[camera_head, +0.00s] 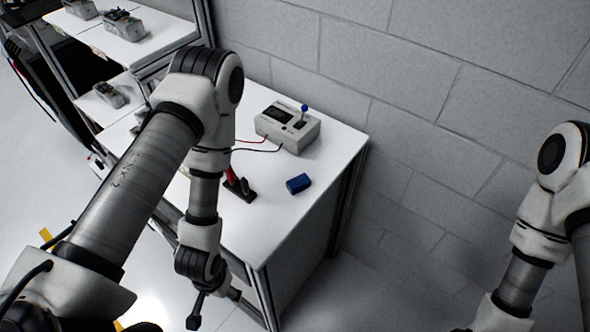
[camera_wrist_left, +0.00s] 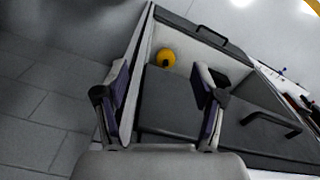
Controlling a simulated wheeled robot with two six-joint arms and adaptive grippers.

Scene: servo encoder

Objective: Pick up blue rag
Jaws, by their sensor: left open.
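The blue rag (camera_head: 298,183) is a small folded dark blue block lying on the white table (camera_head: 265,235), near its right edge. In the head view my left arm reaches over the table's left side, and its wrist hangs by the front edge, apart from the rag and to its lower left. In the left wrist view my left gripper (camera_wrist_left: 162,95) has its two fingers spread with nothing between them. The rag cannot be made out in that view. My right arm shows at the right edge of the head view; its gripper is out of frame.
A grey device with a blue-topped lever (camera_head: 288,127) stands behind the rag, with red and black wires. A black-and-red tool (camera_head: 240,187) lies left of the rag. Shelves (camera_head: 125,45) stand at upper left. The wrist view shows a yellow round object (camera_wrist_left: 166,57) and dark handles (camera_wrist_left: 270,121).

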